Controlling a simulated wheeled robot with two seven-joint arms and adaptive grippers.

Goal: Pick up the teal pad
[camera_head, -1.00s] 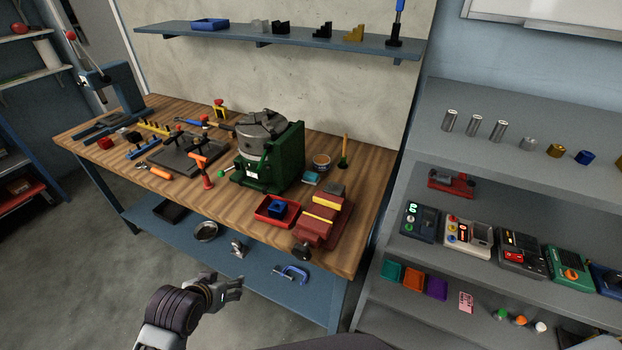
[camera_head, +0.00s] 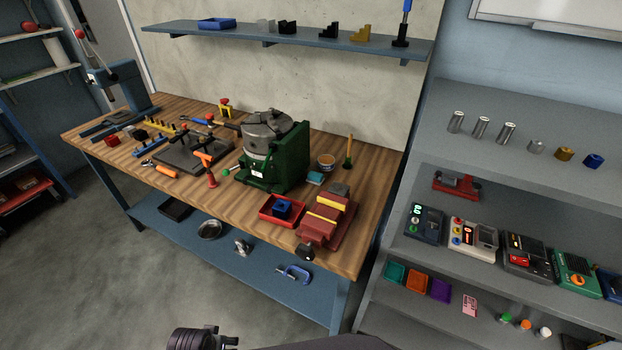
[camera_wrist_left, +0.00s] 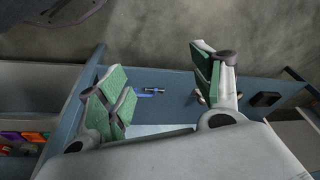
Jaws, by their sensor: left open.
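The teal pad (camera_head: 315,178) is a small flat teal block on the wooden workbench. It lies between the green machine with the grey chuck and the red vise, just in front of a small round cup. Nothing holds it. My left arm shows only at the bottom edge of the head view, well below and in front of the bench. In the left wrist view my left gripper (camera_wrist_left: 160,78) is open and empty, its green-lined fingers spread apart. The pad is not visible in that view. My right gripper is in neither view.
The green machine (camera_head: 275,153) stands left of the pad, the red vise (camera_head: 325,222) in front, the cup (camera_head: 326,161) and a green-based upright tool (camera_head: 348,156) behind. A red tray (camera_head: 268,216) holds a blue block. A grey shelf unit (camera_head: 440,180) stands to the right.

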